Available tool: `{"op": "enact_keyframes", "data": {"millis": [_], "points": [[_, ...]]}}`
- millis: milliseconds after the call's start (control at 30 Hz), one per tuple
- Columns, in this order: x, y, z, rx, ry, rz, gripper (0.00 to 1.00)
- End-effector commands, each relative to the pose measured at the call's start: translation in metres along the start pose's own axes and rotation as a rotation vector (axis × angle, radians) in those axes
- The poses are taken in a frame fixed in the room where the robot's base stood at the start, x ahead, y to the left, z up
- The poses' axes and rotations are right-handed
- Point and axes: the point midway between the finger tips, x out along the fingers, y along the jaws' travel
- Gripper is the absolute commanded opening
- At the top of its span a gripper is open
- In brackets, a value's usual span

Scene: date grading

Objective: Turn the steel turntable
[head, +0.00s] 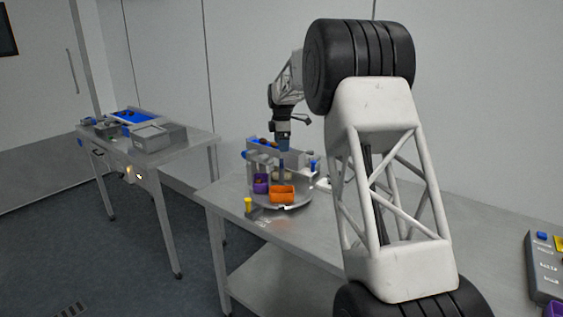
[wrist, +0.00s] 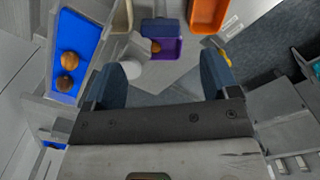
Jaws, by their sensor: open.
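The steel turntable (head: 303,206) is a round grey disc on the near table, partly hidden by the bins on it. An orange bin (head: 282,194) and a purple bin (head: 261,185) stand on its near side. The wrist view also shows the purple bin (wrist: 174,49) with a brown date inside, the orange bin (wrist: 207,14) and a cream bin (wrist: 121,17). My gripper (head: 283,148) points down above the turntable's back part. In the wrist view its two blue fingers (wrist: 163,80) are wide apart with nothing held. I cannot tell their exact height.
A blue-lined tray (wrist: 69,28) with brown dates lies left in the wrist view. A yellow-topped post (head: 248,204) stands at the turntable's left. A second table (head: 190,140) is further left. The table front is clear.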

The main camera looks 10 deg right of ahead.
Motion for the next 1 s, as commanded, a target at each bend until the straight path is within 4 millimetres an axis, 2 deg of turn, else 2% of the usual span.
{"op": "enact_keyframes", "data": {"millis": [100,300,767,1000], "points": [[0.001,0.000,0.000,0.106,0.000,-0.001,0.81],[0.000,-0.001,0.000,0.188,0.000,0.000,0.81],[0.003,0.000,0.000,0.191,0.000,-0.001,0.81],[0.019,0.000,0.000,0.191,0.000,0.000,0.81]]}}
